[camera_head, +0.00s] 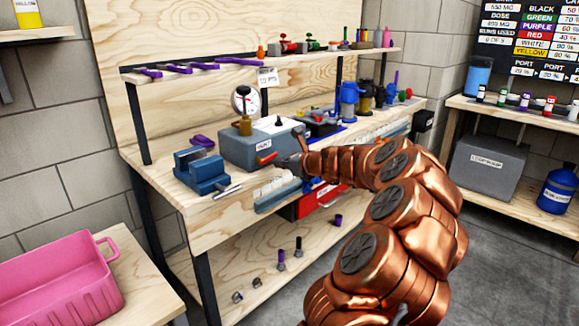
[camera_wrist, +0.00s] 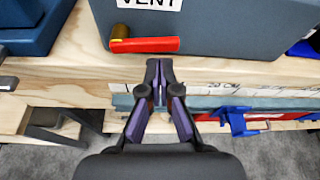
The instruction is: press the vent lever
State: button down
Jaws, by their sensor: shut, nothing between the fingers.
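The vent lever is a red handle (camera_wrist: 144,45) on a brass pivot, lying roughly level on the front of a grey box (camera_wrist: 240,25) labelled VENT. In the head view the red lever (camera_head: 267,158) shows on the front of the grey box (camera_head: 243,148) on the bench. My gripper (camera_wrist: 159,66) is shut and empty, its tips just below the right part of the lever in the wrist view. I cannot tell whether they touch it. In the head view my gripper (camera_head: 295,164) is at the bench's front edge, right of the lever, partly hidden by my arm.
A blue vise (camera_head: 205,172) stands left of the box. A gauge (camera_head: 246,98) and a brass fitting (camera_head: 245,125) sit at the box's top. Blue and dark canisters (camera_head: 350,97) stand to the right. A red drawer (camera_head: 318,200) hangs below the bench. A pink bin (camera_head: 60,280) is at lower left.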

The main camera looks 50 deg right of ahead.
jog(key=shift+x, duration=0.75)
